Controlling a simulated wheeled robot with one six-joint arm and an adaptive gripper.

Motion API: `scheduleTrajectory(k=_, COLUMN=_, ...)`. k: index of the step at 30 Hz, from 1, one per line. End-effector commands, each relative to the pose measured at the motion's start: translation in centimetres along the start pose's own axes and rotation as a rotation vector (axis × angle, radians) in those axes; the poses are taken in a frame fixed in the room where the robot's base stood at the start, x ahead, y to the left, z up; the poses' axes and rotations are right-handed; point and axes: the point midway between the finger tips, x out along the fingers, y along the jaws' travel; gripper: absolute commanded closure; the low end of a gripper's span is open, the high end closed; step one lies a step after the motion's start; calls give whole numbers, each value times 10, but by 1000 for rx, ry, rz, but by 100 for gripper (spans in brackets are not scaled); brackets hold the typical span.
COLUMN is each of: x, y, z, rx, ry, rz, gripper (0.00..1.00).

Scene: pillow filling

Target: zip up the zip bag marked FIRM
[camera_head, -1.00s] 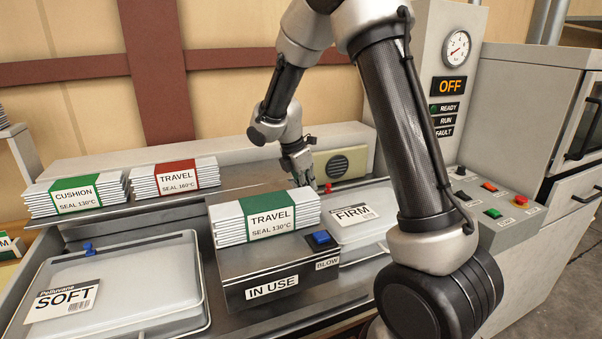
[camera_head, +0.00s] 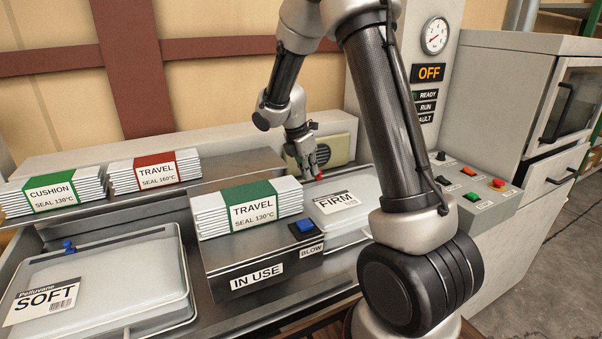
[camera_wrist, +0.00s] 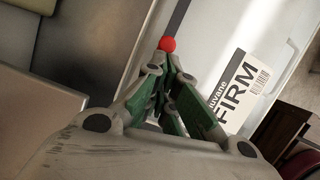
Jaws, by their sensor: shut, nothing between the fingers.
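The zip bag marked FIRM (camera_head: 357,190) lies flat in the right tray, its label (camera_head: 336,202) facing up. Its red zip slider (camera_head: 322,175) sits at the bag's back edge, and it also shows in the wrist view (camera_wrist: 167,44). A dark zip line runs on beyond the slider in the wrist view. My gripper (camera_head: 311,175) is low at the back edge, right beside the slider. In the wrist view its fingertips (camera_wrist: 165,68) are shut and empty, just behind the slider. I cannot tell whether they touch it. My arm hides the bag's right part in the head view.
A grey box marked IN USE (camera_head: 225,265) with a blue button stands left of the bag, a TRAVEL stack (camera_head: 210,215) on top. The SOFT bag (camera_head: 130,270) lies further left. CUSHION (camera_head: 85,190) and red TRAVEL (camera_head: 125,175) stacks sit behind. A control panel (camera_head: 480,207) stands at right.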

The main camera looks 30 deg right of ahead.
Motion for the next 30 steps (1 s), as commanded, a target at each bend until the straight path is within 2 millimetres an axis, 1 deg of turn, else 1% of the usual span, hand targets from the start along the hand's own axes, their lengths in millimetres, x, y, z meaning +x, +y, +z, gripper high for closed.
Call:
scheduleTrajectory(k=1, x=5, y=-3, z=13, rx=6, ry=0, rz=-2, gripper=100)
scheduleTrajectory(k=12, x=38, y=-20, z=114, rx=7, ry=0, rz=-3, gripper=100)
scheduleTrajectory(k=18, x=52, y=-26, z=156, rx=4, ry=-1, rz=-1, gripper=100)
scheduleTrajectory(k=21, x=57, y=-29, z=170, rx=2, ry=0, rz=-1, gripper=100)
scheduleTrajectory(k=24, x=60, y=-30, z=179, rx=1, ry=0, rz=-1, gripper=100)
scheduleTrajectory(k=30, x=62, y=-31, z=186, rx=0, ry=0, rz=-1, gripper=100)
